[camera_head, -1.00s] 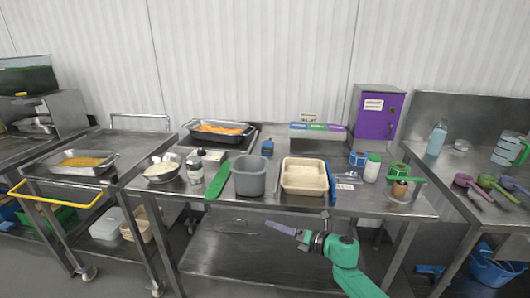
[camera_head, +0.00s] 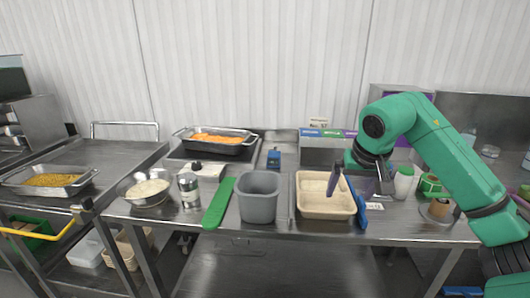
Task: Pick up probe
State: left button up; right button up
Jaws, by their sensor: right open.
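My right gripper (camera_head: 358,192) points down over the right part of the table, at the right rim of the beige tray (camera_head: 325,211). Its dark purple fingers are apart and hold nothing that I can see. I cannot pick out the probe for certain. A small blue device (camera_head: 273,158) stands at the back of the table, left of the gripper. A long blue item (camera_head: 361,212) lies along the tray's right side, partly hidden by the gripper. My left gripper is not in view.
A grey bin (camera_head: 259,205), a green strip (camera_head: 217,204), a steel shaker (camera_head: 189,190) and a rice bowl (camera_head: 148,195) stand left of the tray. A white jar with a green lid (camera_head: 403,181) is close to my right arm. A black pan (camera_head: 216,143) stands behind.

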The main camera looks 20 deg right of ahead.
aim_at(273, 160)
jog(key=i, duration=1.45)
